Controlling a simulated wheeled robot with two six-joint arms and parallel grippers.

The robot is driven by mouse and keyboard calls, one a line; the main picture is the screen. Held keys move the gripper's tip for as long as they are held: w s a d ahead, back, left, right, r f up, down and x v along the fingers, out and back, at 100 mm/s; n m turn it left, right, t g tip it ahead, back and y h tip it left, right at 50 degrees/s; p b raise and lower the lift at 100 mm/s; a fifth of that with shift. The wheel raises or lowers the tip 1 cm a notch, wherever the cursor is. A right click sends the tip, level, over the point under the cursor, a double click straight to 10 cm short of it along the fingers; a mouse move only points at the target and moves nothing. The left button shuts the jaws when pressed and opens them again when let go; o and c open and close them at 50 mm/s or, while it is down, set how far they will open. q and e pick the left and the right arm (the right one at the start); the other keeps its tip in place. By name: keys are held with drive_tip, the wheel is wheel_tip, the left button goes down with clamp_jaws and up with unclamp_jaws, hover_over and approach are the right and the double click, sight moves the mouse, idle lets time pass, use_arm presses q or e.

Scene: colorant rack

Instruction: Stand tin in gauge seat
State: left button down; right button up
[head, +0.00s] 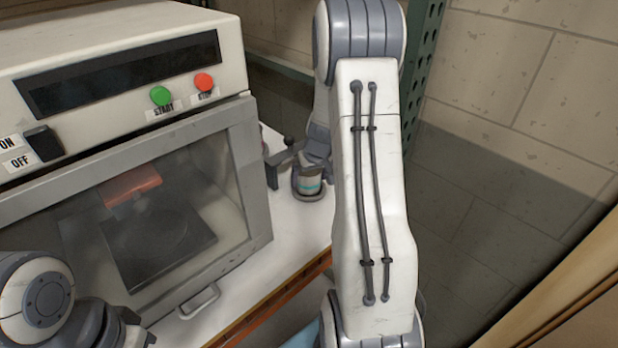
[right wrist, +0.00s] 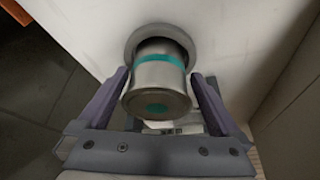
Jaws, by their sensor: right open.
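The tin (right wrist: 157,78) is a silvery can with a teal band and a teal dot on its lid. In the right wrist view its far end is within the round grey ring of the gauge seat (right wrist: 134,42). In the head view the tin (head: 307,180) stands about upright in the dark gauge seat (head: 308,195) on the white top. My right gripper (head: 297,168) is open around the tin, one finger each side, with gaps visible in the right wrist view (right wrist: 158,79). My left gripper (head: 135,335) is partly cut off at the lower left, far from the tin.
A large machine (head: 120,75) with a glass door, start and stop buttons stands left of the tin. The white worktop (head: 290,237) is bare in front of the seat. A green perforated post (head: 424,70) and block wall stand behind my right arm.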

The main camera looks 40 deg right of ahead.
drive_tip(key=v, duration=1)
drive_tip(key=shift+r, duration=0.1)
